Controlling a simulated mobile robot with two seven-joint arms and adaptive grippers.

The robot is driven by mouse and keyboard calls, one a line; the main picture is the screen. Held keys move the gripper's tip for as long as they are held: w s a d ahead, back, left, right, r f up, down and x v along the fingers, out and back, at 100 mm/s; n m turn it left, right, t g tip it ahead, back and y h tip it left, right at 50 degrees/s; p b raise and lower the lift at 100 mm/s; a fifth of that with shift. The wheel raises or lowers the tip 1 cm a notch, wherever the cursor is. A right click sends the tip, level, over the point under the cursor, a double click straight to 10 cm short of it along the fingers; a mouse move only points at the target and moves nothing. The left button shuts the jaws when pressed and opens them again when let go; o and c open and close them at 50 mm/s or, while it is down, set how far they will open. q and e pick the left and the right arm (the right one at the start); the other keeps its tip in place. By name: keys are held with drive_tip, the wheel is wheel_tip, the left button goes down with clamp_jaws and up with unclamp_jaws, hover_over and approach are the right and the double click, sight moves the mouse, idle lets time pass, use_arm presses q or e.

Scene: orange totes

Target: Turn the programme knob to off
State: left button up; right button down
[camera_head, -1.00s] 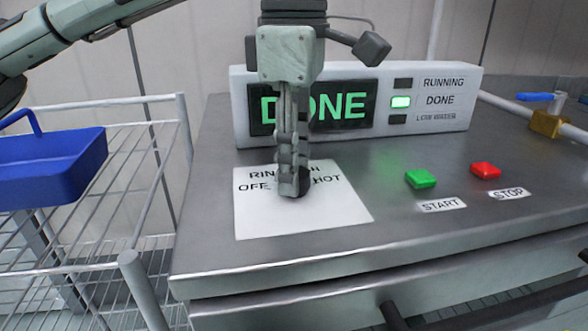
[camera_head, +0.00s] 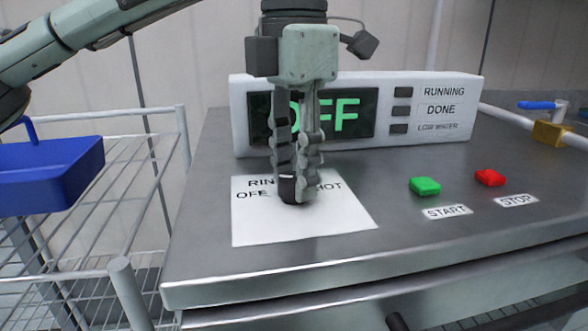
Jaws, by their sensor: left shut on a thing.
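My left gripper (camera_head: 294,190) comes down from above and is shut on the dark programme knob (camera_head: 291,187), which is mostly hidden between the fingers. A pale pointer mark shows on the knob's left side, towards the OFF label. The knob sits on a white label plate (camera_head: 265,230) with OFF on the left, HOT on the right and a partly hidden word at the top. The display (camera_head: 345,113) behind reads OFF in green, its first letter partly covered by the gripper. My right gripper is not in view.
The RUNNING, DONE and LOW WATER lamps (camera_head: 401,110) are dark. A green START button (camera_head: 425,186) and a red STOP button (camera_head: 489,177) sit right of the plate. A wire rack with a blue bin (camera_head: 50,175) stands left. A blue-handled valve (camera_head: 540,105) is at far right.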

sight(295, 177)
use_arm(q)
drive_tip(key=shift+n, duration=0.4)
drive_tip(key=o, duration=1.2)
drive_tip(key=shift+r, duration=0.1)
wheel_tip(295, 177, up, 12)
drive_tip(key=shift+f, duration=0.1)
